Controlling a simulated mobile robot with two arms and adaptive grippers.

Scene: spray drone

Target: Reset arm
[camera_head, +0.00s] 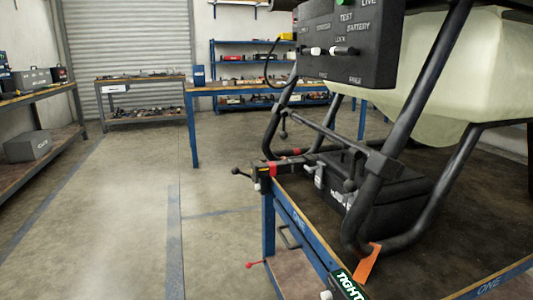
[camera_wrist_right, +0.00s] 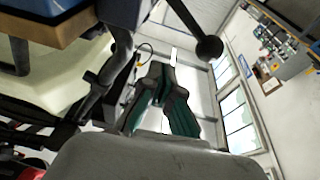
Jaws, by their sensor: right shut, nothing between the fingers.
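My right gripper (camera_wrist_right: 165,80) shows in the right wrist view, with dark fingers and green pads. It is shut and empty, pointing away from the camera. The drone's dark tubular frame (camera_wrist_right: 112,75) and pale tank (camera_wrist_right: 45,75) are to its left, apart from it as far as I can see. The head view shows the spray drone with its black landing frame (camera_head: 375,190), its pale tank (camera_head: 450,70) and a black switch panel (camera_head: 350,50). Neither gripper shows in the head view, and my left gripper is in no frame.
The drone stands on a blue-edged workbench (camera_head: 300,228), with a black box (camera_head: 385,185) inside the frame and an orange tag (camera_head: 367,262) at its foot. A clamp (camera_head: 264,173) sits at the bench corner. Shelves (camera_head: 30,94) line the left wall. The floor (camera_head: 130,210) between is clear.

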